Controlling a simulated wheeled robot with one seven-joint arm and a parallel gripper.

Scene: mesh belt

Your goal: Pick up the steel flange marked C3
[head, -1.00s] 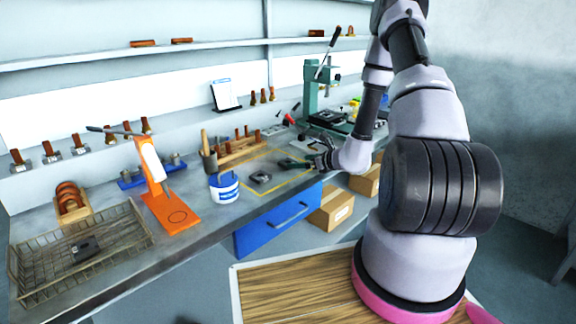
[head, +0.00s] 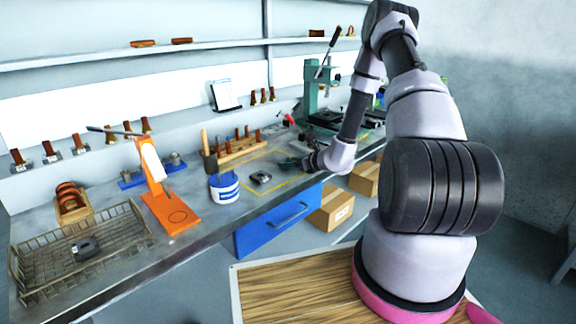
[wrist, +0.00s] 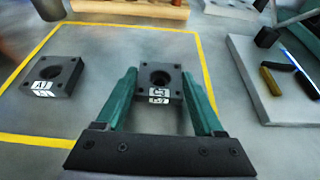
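The steel flange marked C3 (wrist: 160,96) is a dark square plate with a round centre hole and a white label. It lies on the bench inside a yellow outline in the wrist view. My gripper (wrist: 159,74) is open, with one green finger on each side of this flange. I cannot tell whether the fingers touch it. In the head view my gripper (head: 291,163) is low over the bench and hides that flange. A similar flange (wrist: 70,82), its label seemingly starting with A, lies to the left; it also shows in the head view (head: 261,178).
A grey plate (wrist: 245,60) with tools lies right of the yellow outline (wrist: 92,141). A wooden rack (head: 240,150) stands behind. A white-blue tub (head: 224,188), an orange stand (head: 170,212) and a wire basket (head: 35,287) holding a dark part are to the left.

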